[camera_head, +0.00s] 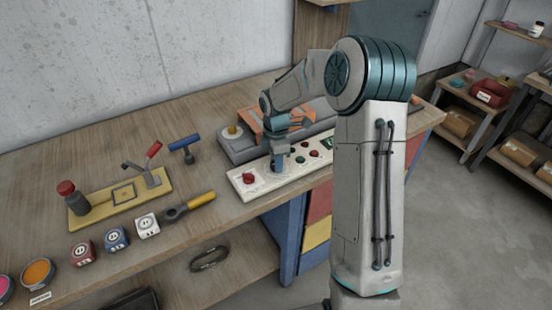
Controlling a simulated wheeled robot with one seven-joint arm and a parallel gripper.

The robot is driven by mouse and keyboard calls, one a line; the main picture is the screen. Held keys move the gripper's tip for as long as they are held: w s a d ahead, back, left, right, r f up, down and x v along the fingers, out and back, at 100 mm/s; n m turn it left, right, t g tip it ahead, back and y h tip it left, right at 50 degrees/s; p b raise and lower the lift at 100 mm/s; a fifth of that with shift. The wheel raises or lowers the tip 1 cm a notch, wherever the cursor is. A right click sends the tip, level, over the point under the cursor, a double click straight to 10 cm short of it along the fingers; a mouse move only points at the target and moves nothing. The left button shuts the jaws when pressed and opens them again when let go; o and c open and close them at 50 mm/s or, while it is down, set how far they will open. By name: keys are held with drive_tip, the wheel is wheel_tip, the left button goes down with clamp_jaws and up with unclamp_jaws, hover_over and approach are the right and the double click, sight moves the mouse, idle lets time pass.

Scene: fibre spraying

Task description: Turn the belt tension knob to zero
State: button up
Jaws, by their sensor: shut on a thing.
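The white control panel (262,187) lies along the front of the workbench, below the grey and orange machine (241,148). It carries a red knob (248,178) at its left end and several small buttons (313,153) to the right. My gripper (279,167) points down onto the panel between the red knob and the buttons. It is shut on a knob there, which the fingers almost wholly hide. The knob's pointer and its setting cannot be read.
A yellow board with a toggle clamp (152,180), a blue-handled tool (184,147), a yellow-handled tool (190,206) and several small socket boxes (147,226) lie left of the panel. My arm hides part of the bench's right side. Shelves (515,150) stand at the far right.

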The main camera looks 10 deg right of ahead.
drive_tip(key=shift+r, duration=0.1)
idle(0.4)
drive_tip(key=o, duration=1)
wheel_tip(320, 180, up, 14)
drive_tip(key=shift+f+b, duration=0.1)
drive_tip(key=shift+b, duration=0.35)
